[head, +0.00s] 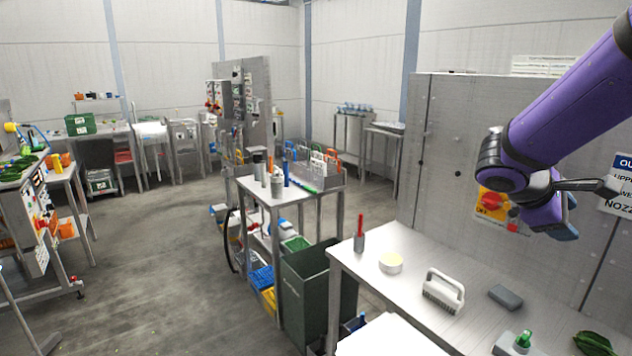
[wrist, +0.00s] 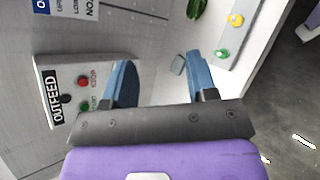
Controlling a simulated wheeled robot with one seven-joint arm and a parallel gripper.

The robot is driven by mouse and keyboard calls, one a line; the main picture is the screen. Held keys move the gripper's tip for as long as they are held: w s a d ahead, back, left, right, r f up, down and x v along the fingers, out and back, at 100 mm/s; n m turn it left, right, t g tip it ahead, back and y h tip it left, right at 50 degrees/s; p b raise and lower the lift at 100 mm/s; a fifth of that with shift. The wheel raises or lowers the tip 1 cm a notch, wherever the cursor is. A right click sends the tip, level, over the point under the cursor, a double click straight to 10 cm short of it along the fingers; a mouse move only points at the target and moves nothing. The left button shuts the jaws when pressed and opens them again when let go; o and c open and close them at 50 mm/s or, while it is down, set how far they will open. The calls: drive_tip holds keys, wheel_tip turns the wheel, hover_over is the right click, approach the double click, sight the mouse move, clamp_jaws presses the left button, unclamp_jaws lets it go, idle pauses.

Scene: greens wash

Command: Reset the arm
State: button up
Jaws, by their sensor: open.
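My purple arm reaches in from the upper right in the head view, above the steel counter (head: 400,262). My gripper's blue fingers show in the wrist view (wrist: 160,85), spread wide apart with nothing between them. In the head view the gripper is partly hidden behind my own arm and wrist, and only a dark blue end shows. The gripper hangs in the air in front of the grey wall panel (head: 455,150), apart from the counter and the things on it.
The counter holds a white-handled brush (head: 444,292), a grey block (head: 505,297), a pale round tub (head: 391,263), a grey cup with a red-handled tool (head: 359,240) and leafy greens (head: 594,343). An OUTFEED button box (wrist: 85,85) is close to the left finger. A dark green bin (head: 312,295) stands left of the counter.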

drive_tip(key=s+a+r+m+t+y, duration=0.2)
drive_tip(key=s+a+m+y, duration=0.2)
drive_tip(key=s+a, duration=0.3)
drive_tip(key=s+a+r+m+t+y, duration=0.3)
drive_tip(key=s+a+m+y, duration=0.1)
drive_tip(key=s+a+y, duration=0.3)
drive_tip(key=a, duration=0.2)
drive_tip(key=shift+s+a+m, duration=0.15)
drive_tip(key=shift+a+m, duration=0.15)
drive_tip(key=shift+a, duration=0.05)
drive_tip(key=shift+f, duration=0.1)
clamp_jaws()
idle(0.7)
